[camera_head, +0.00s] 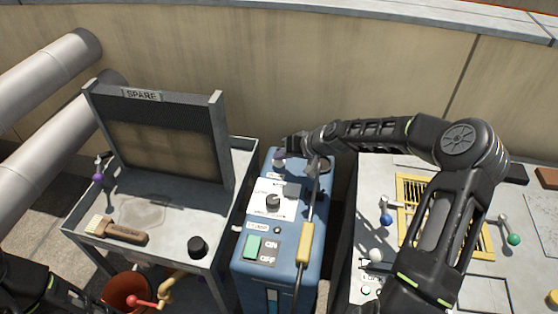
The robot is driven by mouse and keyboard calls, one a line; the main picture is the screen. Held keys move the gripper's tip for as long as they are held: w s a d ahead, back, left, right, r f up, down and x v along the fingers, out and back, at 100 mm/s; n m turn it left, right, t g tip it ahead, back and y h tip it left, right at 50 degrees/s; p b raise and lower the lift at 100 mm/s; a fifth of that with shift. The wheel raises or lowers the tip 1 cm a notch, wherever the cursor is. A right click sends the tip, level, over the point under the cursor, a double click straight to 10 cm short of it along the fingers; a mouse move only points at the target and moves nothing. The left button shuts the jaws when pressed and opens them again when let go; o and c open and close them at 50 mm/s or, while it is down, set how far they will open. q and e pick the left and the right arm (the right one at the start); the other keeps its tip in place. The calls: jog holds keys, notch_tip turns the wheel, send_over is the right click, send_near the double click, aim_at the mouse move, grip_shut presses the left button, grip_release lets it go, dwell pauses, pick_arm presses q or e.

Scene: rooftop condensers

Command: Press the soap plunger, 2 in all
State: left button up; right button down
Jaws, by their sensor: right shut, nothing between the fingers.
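A blue machine (247,270) stands in the middle, with a dial, switches and labels on its top. At its far end is a small pale purple knob (279,160) that looks like the soap plunger. My right gripper (287,149) is shut and empty, right at this knob; its fingers partly cover it. I cannot tell whether they touch it or how far the plunger is pressed down. Part of my left arm shows at the lower left corner, but its gripper is not in view.
A grey cart (165,240) at left holds a "SPARE" framed panel (160,140), a brush (120,231) and a black knob (198,246). A wand (304,243) with a yellow grip lies along the machine. At right, a grey table (375,175) bears a yellow-framed grille (403,190).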

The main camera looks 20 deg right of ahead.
aim_at(282, 162)
jog(key=shift+f+b, duration=0.5)
jog(key=shift+f, duration=0.15)
dwell(0.3)
jog(key=shift+r, duration=0.1)
jog(key=shift+r+p, duration=0.75)
jog(key=shift+r, duration=0.6)
jog(key=shift+r+p, duration=1.35)
jog(key=shift+r, duration=1.2)
dwell(0.4)
